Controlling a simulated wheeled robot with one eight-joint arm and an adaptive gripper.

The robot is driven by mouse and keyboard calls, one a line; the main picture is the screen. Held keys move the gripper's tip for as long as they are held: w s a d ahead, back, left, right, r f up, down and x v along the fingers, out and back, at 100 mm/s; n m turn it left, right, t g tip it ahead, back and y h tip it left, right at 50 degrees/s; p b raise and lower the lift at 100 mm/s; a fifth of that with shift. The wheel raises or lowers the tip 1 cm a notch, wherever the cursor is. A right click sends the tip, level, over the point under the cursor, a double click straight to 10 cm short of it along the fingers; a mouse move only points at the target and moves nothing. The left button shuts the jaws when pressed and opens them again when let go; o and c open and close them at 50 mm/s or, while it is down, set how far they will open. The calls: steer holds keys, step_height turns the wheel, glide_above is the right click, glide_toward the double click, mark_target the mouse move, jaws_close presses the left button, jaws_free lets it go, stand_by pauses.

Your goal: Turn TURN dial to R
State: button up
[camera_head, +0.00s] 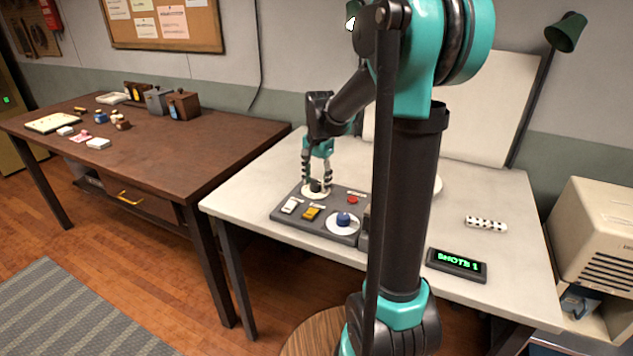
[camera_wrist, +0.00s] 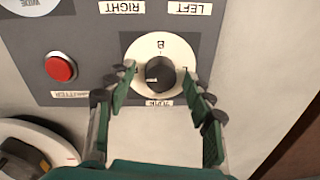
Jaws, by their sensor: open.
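The TURN dial is a black knob (camera_wrist: 160,75) on a white lettered disc. It sits on a grey control panel (camera_wrist: 90,85), and the knob also shows in the head view (camera_head: 316,187). In the wrist view the lettering is upside down, with one letter at the disc's top edge and others at its sides, too small to read surely. A pale mark shows on the knob's left side. My gripper (camera_wrist: 162,78) is open, with one finger on each side of the knob; I cannot tell whether they touch it. In the head view my gripper (camera_head: 316,180) points down over the dial.
A red button (camera_wrist: 60,67) is beside the dial. White (camera_head: 290,206) and yellow (camera_head: 311,213) switches and a blue knob (camera_head: 343,219) share the panel.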

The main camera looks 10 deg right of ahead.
mark_target(318, 184)
step_height(318, 184, up, 12)
steer(key=shift+s+d, duration=0.2)
steer(key=shift+s, duration=0.05)
stand_by(0.3)
